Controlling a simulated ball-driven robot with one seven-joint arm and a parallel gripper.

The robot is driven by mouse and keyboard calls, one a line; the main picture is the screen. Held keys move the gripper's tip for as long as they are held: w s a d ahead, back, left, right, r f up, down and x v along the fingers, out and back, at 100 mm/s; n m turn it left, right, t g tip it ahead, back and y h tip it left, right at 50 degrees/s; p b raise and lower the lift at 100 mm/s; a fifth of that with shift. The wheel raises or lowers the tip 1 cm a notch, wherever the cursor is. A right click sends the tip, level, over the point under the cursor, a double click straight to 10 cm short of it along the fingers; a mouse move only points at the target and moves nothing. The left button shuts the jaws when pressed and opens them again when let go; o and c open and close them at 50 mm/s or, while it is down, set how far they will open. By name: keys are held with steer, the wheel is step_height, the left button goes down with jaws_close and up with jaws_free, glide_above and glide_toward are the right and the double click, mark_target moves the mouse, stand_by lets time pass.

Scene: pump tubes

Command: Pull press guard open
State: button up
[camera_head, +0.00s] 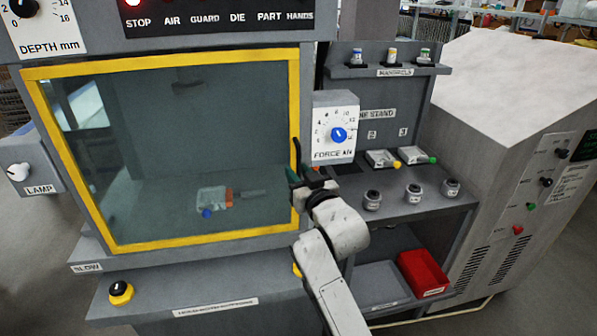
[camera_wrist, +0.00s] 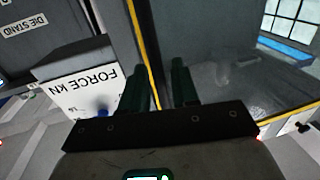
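The press guard is a clear pane in a yellow frame (camera_head: 294,100) on the front of the grey press. In the head view it sits flat over the press opening and looks closed. A dark upright handle (camera_head: 297,154) shows at its right edge. My gripper (camera_head: 298,178) is at that edge, by the handle's lower end. In the wrist view the two green fingers (camera_wrist: 160,83) stand apart, with the yellow frame edge (camera_wrist: 143,40) running behind the gap.
The force dial box (camera_head: 335,128) is close beside my gripper at upper right. The die stand (camera_head: 410,190) holds several small parts to the right. A red bin (camera_head: 423,273) sits on the shelf below. A lamp knob box (camera_head: 24,170) is on the press's left.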

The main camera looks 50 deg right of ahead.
steer(key=shift+w+d, duration=0.1)
steer(key=shift+w, duration=0.1)
jaws_close()
stand_by(0.5)
